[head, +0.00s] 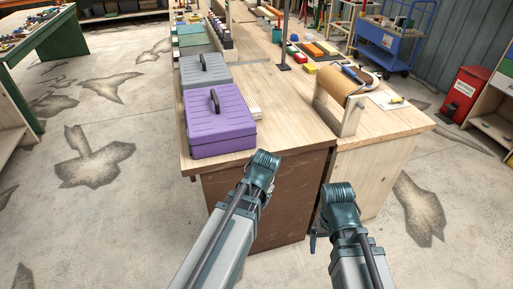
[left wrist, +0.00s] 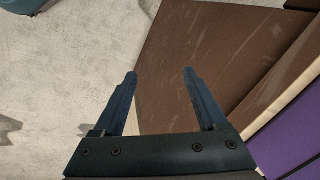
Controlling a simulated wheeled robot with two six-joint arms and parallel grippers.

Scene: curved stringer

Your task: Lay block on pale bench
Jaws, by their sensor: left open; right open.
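The pale bench (head: 290,120) has a light wooden top and a brown front panel (head: 255,212); the panel also shows in the left wrist view (left wrist: 205,60). Several small blocks lie on the bench, among them a yellow block (head: 309,68); I cannot tell which block the task names. My left gripper (left wrist: 160,80) is open and empty, below the bench top in front of the brown panel. In the head view its fingers are hidden behind my arm. My right gripper (head: 316,237) is open, low in front of the bench's right part, its fingers barely visible; I see nothing in it.
A purple toolbox (head: 219,125) and a grey toolbox (head: 204,70) stand at the bench's left edge. A brown roll on a wooden stand (head: 345,95) stands at the right. A blue cart (head: 390,45) and red bin (head: 465,92) are beyond. Floor at left is clear.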

